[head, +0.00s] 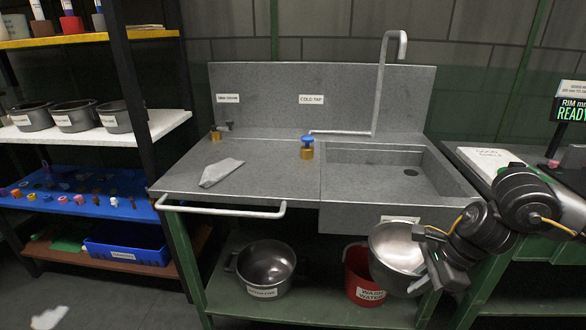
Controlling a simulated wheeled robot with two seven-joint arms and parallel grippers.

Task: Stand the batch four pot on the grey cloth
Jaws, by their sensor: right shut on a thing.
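The grey cloth (221,172) lies crumpled on the left part of the grey sink counter. My right gripper (424,276) is shut on a steel pot (396,250) at its right side, in front of the sink and below counter height. The held pot is tilted with its mouth partly towards me, and I see no readable label on it. Another steel pot (265,266) stands on the green lower shelf under the counter. Its front label is too small to read surely, so I cannot tell which is the batch four pot. My left gripper is out of view.
A red bucket (361,274) stands partly behind the held pot. A rail (225,210) runs along the counter's left front. Shelves at left hold several pots (75,117). Counter room around the cloth is clear.

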